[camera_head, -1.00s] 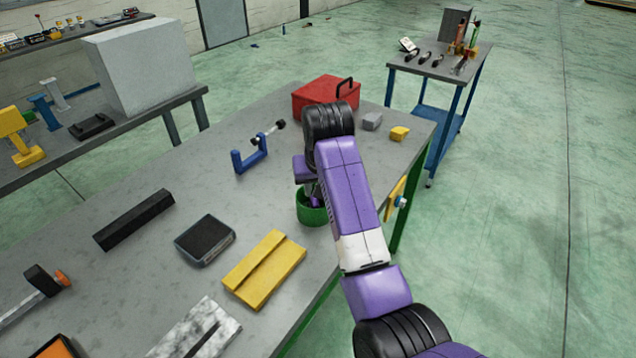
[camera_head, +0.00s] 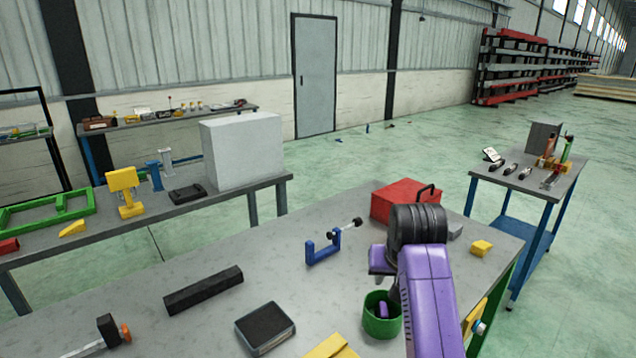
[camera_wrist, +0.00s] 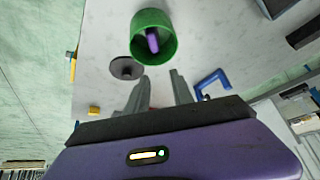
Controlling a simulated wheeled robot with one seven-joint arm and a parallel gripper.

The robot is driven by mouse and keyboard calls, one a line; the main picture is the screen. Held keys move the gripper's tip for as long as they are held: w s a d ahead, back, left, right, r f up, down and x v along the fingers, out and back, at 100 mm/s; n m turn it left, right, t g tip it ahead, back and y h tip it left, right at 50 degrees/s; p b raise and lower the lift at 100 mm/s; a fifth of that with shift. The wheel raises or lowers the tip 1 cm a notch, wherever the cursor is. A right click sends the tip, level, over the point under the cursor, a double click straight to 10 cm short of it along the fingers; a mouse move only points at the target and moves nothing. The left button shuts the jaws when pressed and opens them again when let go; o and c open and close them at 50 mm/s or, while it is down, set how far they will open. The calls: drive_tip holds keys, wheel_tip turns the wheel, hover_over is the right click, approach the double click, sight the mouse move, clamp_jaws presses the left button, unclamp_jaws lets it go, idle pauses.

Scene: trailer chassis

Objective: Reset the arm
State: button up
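My arm reaches over the grey workbench (camera_head: 225,310) from the lower right in the head view. My gripper (camera_wrist: 160,90) shows in the wrist view with its two grey fingers apart and nothing between them. In the head view its fingers are hidden and only its purple body shows, above the bench. A green cup (camera_head: 370,322) stands below it, and it also shows in the wrist view (camera_wrist: 137,50), beyond the fingertips. A small purple piece (camera_wrist: 152,41) leans inside the cup, apart from the fingers.
A red toolbox (camera_head: 395,200), a blue bracket (camera_head: 322,250) and a yellow block (camera_head: 481,248) stand near my arm. A black bar (camera_head: 203,290) and a dark box (camera_head: 265,326) lie left. A grey disc (camera_wrist: 126,68) is near the cup. A tool cart (camera_head: 525,175) stands right.

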drive_tip(key=w+r+t, duration=0.4)
drive_tip(key=r+t, duration=0.1)
drive_tip(key=t, duration=0.1)
drive_tip(key=s+f+t, duration=0.1)
drive_tip(key=s+f, duration=0.2)
drive_tip(key=s, duration=1.6)
drive_tip(key=s+f+n+t, duration=0.1)
drive_tip(key=s+f, duration=0.2)
drive_tip(key=s, duration=1.5)
drive_tip(key=s+f, duration=0.3)
drive_tip(key=s, duration=1.6)
drive_tip(key=shift+s+d+f+n+t+y, duration=0.2)
drive_tip(key=shift+s+d+n+t+y, duration=0.1)
drive_tip(key=shift+s+d+t+y, duration=0.1)
